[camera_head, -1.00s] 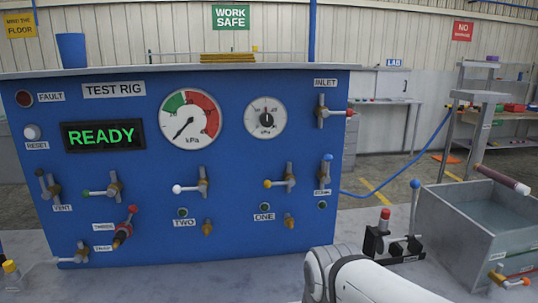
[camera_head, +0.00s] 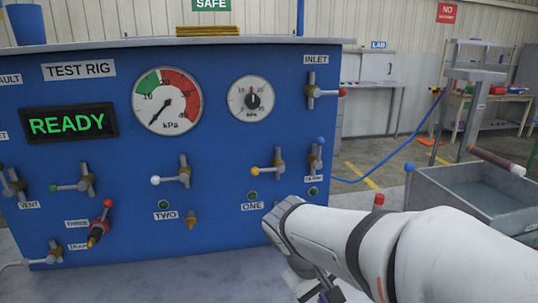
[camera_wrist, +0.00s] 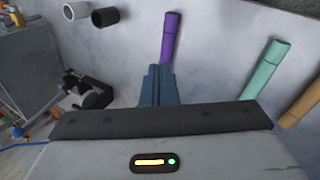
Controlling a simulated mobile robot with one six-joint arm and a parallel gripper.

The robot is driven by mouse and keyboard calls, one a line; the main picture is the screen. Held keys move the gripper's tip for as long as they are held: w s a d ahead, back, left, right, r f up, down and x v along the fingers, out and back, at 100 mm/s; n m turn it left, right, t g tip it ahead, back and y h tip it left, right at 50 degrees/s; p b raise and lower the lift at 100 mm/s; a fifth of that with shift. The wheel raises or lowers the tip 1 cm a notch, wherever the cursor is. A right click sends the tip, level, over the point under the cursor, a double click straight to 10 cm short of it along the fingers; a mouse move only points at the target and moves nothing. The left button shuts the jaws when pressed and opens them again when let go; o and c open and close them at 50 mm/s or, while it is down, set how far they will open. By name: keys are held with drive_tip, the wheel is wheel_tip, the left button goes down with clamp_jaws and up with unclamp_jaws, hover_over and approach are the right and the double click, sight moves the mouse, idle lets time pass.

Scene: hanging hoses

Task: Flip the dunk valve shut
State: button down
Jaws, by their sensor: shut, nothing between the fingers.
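No valve label reading "dunk" is legible now. A grey tank (camera_head: 424,188) of water stands at the right in the head view; its lower front is hidden behind my arm. In the wrist view a grey box-like side (camera_wrist: 30,58), likely the tank, is at the left, with a small orange-yellow part (camera_wrist: 12,18) at the top left; I cannot tell its lever position. My gripper (camera_wrist: 157,72) is shut and empty, above the grey bench top. It is apart from the tank. In the head view my wrist points down and the fingertips are hidden.
A blue test rig panel (camera_head: 225,95) with several valves fills the left. A black lever block (camera_wrist: 92,95) is left of my gripper. Purple (camera_wrist: 171,38), green (camera_wrist: 265,70) and orange (camera_wrist: 303,100) tubes lie on the bench ahead and right.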

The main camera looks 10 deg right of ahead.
sight(319, 152)
drive_tip(key=w+d+r+n+t+h+b, duration=0.1)
drive_tip(key=w+r+n+h+b, duration=0.15)
drive_tip(key=w+h, duration=0.35)
drive_tip(key=w+d+r+n+t+h+b, duration=0.1)
drive_tip(key=w+d+r+t+h, duration=0.2)
drive_tip(key=w, duration=0.4)
drive_tip(key=w+a+r+n+t+h+b, duration=0.1)
drive_tip(key=w+a+r+n+t+h, duration=0.1)
drive_tip(key=w+a+r+t+h, duration=0.2)
drive_tip(key=w+a+r+t, duration=0.1)
drive_tip(key=w+a+r, duration=0.2)
drive_tip(key=w+a, duration=0.2)
drive_tip(key=shift+w+a+r+t+h, duration=0.15)
drive_tip(key=shift+w+a+t+h, duration=0.25)
drive_tip(key=shift+w, duration=0.2)
drive_tip(key=p+x, duration=0.2)
drive_tip(key=x, duration=1.2)
